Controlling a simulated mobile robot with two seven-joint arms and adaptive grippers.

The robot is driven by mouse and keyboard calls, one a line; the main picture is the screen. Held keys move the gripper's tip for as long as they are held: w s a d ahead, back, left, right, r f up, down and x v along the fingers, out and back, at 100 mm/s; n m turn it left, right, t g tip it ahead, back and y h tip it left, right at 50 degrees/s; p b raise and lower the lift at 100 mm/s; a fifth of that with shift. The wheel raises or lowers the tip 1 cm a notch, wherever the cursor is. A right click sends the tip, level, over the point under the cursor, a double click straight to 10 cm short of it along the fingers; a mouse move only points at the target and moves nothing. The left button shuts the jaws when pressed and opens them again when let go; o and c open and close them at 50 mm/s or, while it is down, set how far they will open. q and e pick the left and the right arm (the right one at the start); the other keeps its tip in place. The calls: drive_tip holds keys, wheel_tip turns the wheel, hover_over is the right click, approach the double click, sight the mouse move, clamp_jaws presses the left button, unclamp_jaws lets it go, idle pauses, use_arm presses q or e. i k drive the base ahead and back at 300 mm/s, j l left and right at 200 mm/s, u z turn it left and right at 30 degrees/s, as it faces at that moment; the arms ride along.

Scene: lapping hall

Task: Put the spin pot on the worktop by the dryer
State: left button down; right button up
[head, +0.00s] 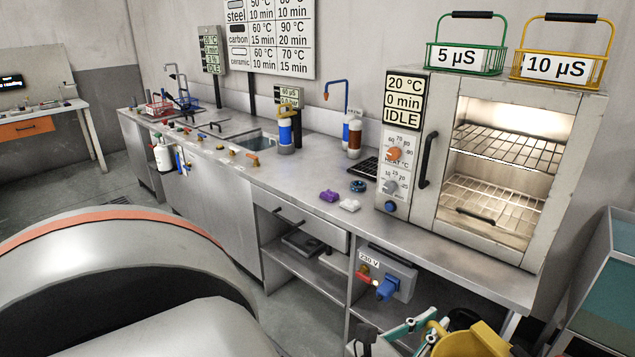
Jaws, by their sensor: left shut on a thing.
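The dryer (402,150) stands at the right end of the steel worktop (290,190). It has a lit glass door, wire racks and a panel reading 20 °C, 0 min, IDLE. A yellow pot-like thing (472,342), seemingly the spin pot, is at the bottom edge, partly cut off, with a dark inside. My left gripper (418,326), with teal-padded fingers, is shut on its yellow handle part. Pot and gripper are in front of the worktop's front edge, below the dryer. My right gripper is not in view.
A purple piece (329,196), a white piece (350,205) and a dark blue ring (358,186) lie left of the dryer. A black grid (368,168) lies behind them. Green (466,60) and yellow (565,68) baskets stand on the dryer.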

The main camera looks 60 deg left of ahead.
sight(304, 176)
drive_tip(key=j, duration=3.9)
drive_tip(key=i, duration=0.1)
